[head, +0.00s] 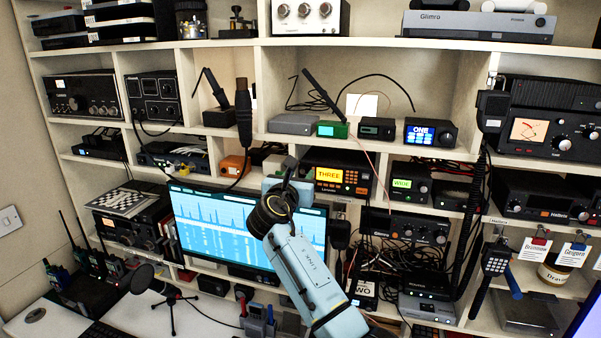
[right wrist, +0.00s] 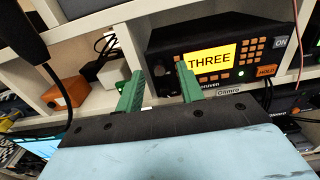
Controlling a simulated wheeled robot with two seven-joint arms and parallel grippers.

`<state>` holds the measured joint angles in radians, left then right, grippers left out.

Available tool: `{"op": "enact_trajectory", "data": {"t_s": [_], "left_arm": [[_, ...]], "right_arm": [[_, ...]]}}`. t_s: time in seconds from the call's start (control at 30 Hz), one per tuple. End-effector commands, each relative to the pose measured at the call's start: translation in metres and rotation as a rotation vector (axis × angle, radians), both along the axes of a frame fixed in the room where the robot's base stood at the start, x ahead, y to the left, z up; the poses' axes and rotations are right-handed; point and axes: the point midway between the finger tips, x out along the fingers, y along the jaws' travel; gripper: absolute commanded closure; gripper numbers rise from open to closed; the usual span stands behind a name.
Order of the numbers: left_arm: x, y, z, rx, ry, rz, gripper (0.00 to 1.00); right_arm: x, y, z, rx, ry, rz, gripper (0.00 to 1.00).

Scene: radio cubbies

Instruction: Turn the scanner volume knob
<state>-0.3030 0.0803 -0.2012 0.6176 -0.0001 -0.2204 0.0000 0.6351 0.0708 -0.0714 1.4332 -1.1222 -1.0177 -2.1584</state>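A black radio with a yellow display reading THREE (head: 343,177) stands in a middle cubby. It has an orange keypad and looks like the scanner, though no label confirms it. In the right wrist view the same radio (right wrist: 225,62) shows its display, keypad and an orange HOLD tag. Its dark left front, where a small round knob seems to show, lies between and beyond my green fingertips. My right gripper (right wrist: 160,85) is open with nothing between its fingers, in front of the radio's lower left. In the head view the right gripper (head: 287,170) is partly hidden by its wrist. My left gripper is out of view.
A monitor (head: 210,228) with a blue spectrum stands behind my right arm. An orange box (head: 234,166) sits left of the radio, and a WIDE-display radio (head: 402,183) right of it. A dark handset (head: 243,115) with its cord hangs upper left.

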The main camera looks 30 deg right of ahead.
Motion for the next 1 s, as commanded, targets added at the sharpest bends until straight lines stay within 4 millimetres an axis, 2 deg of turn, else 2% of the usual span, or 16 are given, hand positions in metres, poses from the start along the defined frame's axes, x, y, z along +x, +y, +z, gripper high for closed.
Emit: {"op": "enact_trajectory", "data": {"t_s": [0.13,0.4,0.47,0.7,1.0], "left_arm": [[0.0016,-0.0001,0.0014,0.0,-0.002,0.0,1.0],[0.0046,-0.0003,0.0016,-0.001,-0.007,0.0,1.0],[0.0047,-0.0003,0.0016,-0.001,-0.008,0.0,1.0],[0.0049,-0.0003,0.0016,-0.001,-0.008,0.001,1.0],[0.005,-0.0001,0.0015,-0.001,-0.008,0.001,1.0]], "right_arm": [[0.0054,-0.0067,-0.0001,0.0,0.001,0.0,0.62],[0.0063,-0.0077,-0.0005,0.001,0.001,0.001,0.62],[0.0063,-0.0077,-0.0005,0.001,0.001,0.0,0.68],[0.0061,-0.0075,-0.0005,0.001,0.001,0.0,0.99],[0.0061,-0.0075,-0.0006,0.013,-0.014,0.0,1.0]]}}
